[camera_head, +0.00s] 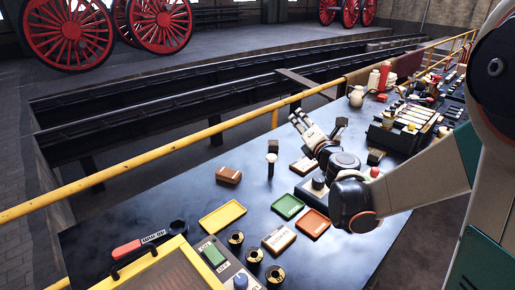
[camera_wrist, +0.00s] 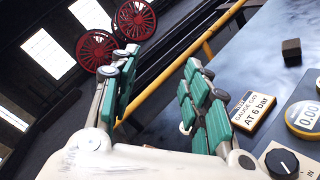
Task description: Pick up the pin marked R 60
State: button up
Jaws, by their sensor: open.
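No marking R 60 is legible in either view, so I cannot tell which piece is that pin. Several short dark cylinders with brass-coloured tops stand at the front of the bench, such as one cylinder (camera_head: 235,239) beside the grey-and-yellow box. A small upright piece with a pale top (camera_head: 271,158) stands near the bench's far edge, left of my gripper (camera_head: 318,122). My gripper is raised above the bench, apart from these pieces. In the wrist view its green-padded fingers (camera_wrist: 160,72) are spread and empty.
Yellow tray (camera_head: 222,216), green tray (camera_head: 288,206) and orange tray (camera_head: 313,222) lie on the dark bench (camera_head: 165,207). A red-handled tool (camera_head: 127,249) lies at left. A yellow rail (camera_head: 150,151) runs behind. The wrist view shows a gauge card (camera_wrist: 254,109) and dial (camera_wrist: 282,162).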

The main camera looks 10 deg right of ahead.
notch_tip(320, 180, down, 9)
jog(key=w+a+n+g+y+p, duration=0.1)
jog(key=w+a+n+g+y, duration=0.15)
jog(key=n, duration=0.55)
jog(key=n+g+y+p, duration=0.1)
jog(key=n+g, duration=0.2)
jog(key=n, duration=0.2)
send_near(273, 166)
jog(key=b+x, duration=0.1)
jog(key=x, duration=0.4)
jog(key=shift+f+b, duration=0.2)
jog(key=shift+b, duration=0.15)
jog(key=shift+b+x, duration=1.2)
jog(key=shift+x, duration=1.9)
jog(key=shift+w+r, duration=0.1)
jog(key=shift+r, duration=0.2)
grip_shut()
